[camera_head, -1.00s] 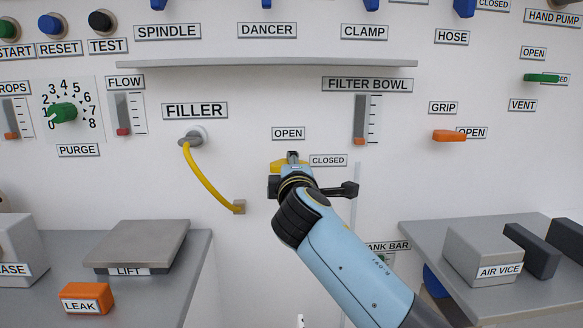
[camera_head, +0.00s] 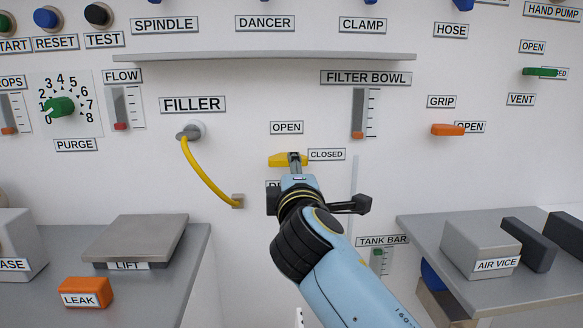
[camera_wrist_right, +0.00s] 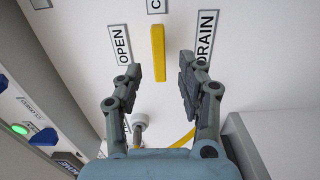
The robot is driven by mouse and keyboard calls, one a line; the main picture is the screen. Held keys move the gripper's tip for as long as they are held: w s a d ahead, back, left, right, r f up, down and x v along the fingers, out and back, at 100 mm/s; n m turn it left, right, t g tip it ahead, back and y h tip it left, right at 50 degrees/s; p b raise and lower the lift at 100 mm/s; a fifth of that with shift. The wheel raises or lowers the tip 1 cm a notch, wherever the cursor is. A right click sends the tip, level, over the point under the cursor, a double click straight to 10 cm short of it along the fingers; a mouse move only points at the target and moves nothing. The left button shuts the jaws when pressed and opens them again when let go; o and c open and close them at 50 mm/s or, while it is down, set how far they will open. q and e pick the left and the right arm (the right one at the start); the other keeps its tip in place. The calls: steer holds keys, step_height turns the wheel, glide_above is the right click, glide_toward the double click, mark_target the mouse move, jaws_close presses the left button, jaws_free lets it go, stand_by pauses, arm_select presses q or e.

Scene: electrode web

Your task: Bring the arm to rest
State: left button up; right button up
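My right arm reaches up from the lower right in the head view, and its gripper (camera_head: 294,160) is near the yellow valve handle (camera_head: 279,160) on the wall panel. In the right wrist view the gripper (camera_wrist_right: 161,84) has its two fingers apart with nothing between them. The yellow handle (camera_wrist_right: 158,53) lies beyond the fingertips, between the OPEN and DRAIN labels, and looks clear of both fingers. In the head view the handle lies crosswise beside the CLOSED label. My left gripper is not in view.
A shelf edge (camera_head: 265,57) juts out above the handle. A yellow hose (camera_head: 204,178) hangs from the FILLER port to the left. Right of the arm is a grey bench (camera_head: 520,289) with the AIR VICE block (camera_head: 480,246). A LIFT plate (camera_head: 137,237) stands at left.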

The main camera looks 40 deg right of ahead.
steer(key=shift+s, duration=0.15)
stand_by(0.4)
steer(key=s+f+m+g+y, duration=0.5)
steer(key=s+f+m+g, duration=0.35)
steer(key=s+f, duration=0.85)
steer(key=s+a+f+m+g+y, duration=0.1)
steer(key=s+a+g+y, duration=0.15)
steer(key=s, duration=0.45)
steer(key=s+a+f+m+g+y, duration=0.1)
steer(key=s+a+g, duration=0.15)
steer(key=s, duration=0.35)
steer(key=s+d+f+p, duration=0.1)
steer(key=s+f, duration=0.1)
steer(key=f, duration=1.1)
steer(key=s+d+f, duration=0.1)
steer(key=s+f, duration=0.2)
steer(key=f, duration=1)
steer(key=s+f+g, duration=0.1)
steer(key=s+f, duration=1.1)
steer(key=s, duration=0.5)
steer(key=shift+d+m+p, duration=0.3)
steer(key=shift+d+m, duration=0.05)
steer(key=shift+d, duration=0.05)
